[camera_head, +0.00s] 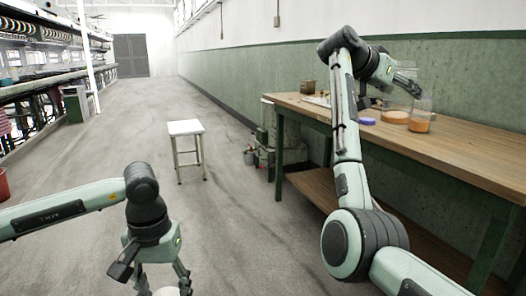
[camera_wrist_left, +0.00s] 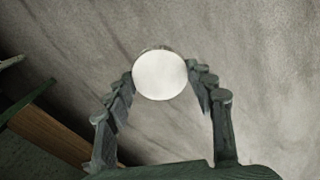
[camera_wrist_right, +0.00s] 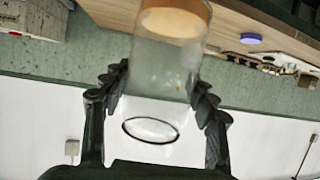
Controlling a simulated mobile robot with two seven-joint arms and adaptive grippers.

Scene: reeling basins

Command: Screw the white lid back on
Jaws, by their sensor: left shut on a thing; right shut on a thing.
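The white lid (camera_wrist_left: 160,76) is a round white disc between the fingers of my left gripper (camera_wrist_left: 162,82). It shows at the bottom edge of the head view (camera_head: 166,291), low over the floor and away from the table. My right gripper (camera_wrist_right: 158,88) is shut around a clear glass jar (camera_wrist_right: 165,70). The jar has orange contents at its base end and a dark ring at its other end, with no lid visible on it. In the head view the jar (camera_head: 421,106) is at the table, beneath my right gripper (camera_head: 411,86); whether it touches the tabletop is unclear.
The wooden table (camera_head: 465,150) runs along the right wall. A white stool (camera_head: 186,128) stands on open floor. Machines line the left side.

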